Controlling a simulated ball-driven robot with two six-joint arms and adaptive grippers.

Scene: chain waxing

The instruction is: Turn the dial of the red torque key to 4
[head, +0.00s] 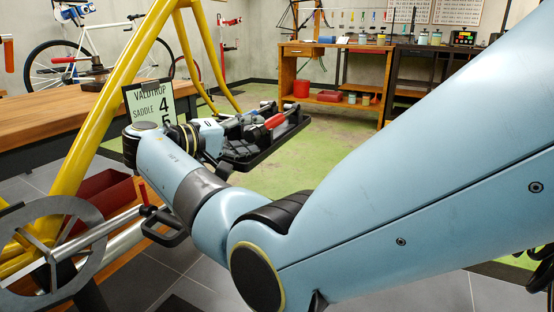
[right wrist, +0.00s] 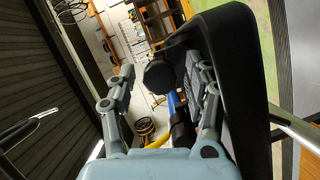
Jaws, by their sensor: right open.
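The red-handled tool, apparently the torque key (head: 275,121), sits at the black tray (head: 285,142) beyond my right arm. Its dial and the setting on it are too small to read. My right gripper (head: 238,130) is at the tray's left part, left of the red handle, and partly hidden by my wrist. In the right wrist view its fingers (right wrist: 160,68) are spread, with a black round knob and a blue shaft (right wrist: 171,104) showing between or behind them. I cannot tell whether they touch. My left gripper is out of view.
A sign (head: 150,105) reading VALDTROP SADDLE 4 5 stands left of my wrist. A yellow frame (head: 101,110) rises in front of a wooden bench (head: 52,108). A red bin (head: 105,190) is below. Green floor lies open behind the tray.

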